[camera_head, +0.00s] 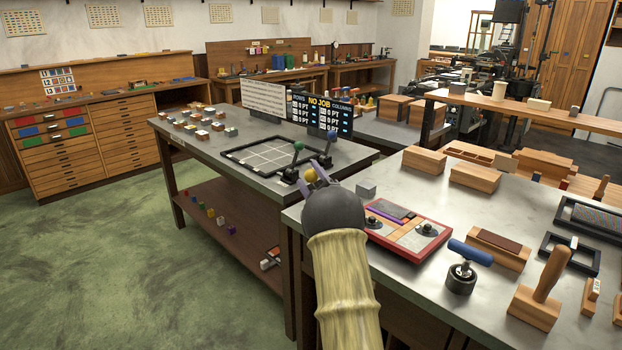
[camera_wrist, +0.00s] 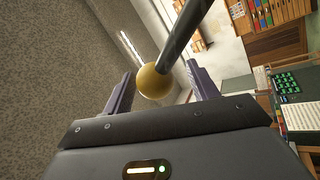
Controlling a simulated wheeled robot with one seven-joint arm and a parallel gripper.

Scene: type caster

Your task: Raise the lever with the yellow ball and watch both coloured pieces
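The yellow ball (camera_wrist: 153,82) sits at the end of a dark rod (camera_wrist: 185,35) in the wrist view. My gripper (camera_wrist: 160,70) is open, with one purple finger on each side of the ball and a visible gap to each. In the head view the yellow ball (camera_head: 309,176) shows small between the fingers of my gripper (camera_head: 311,174), at the near corner of the grey table (camera_head: 350,152). A green-ball lever (camera_head: 298,147) and a blue-ball lever (camera_head: 331,136) stand close behind it. I cannot tell which pieces are the coloured pair.
A red-framed panel (camera_head: 408,228) lies on the right bench, near my arm. A small grey cube (camera_head: 366,190) stands at that bench's edge. Green floor is open at left.

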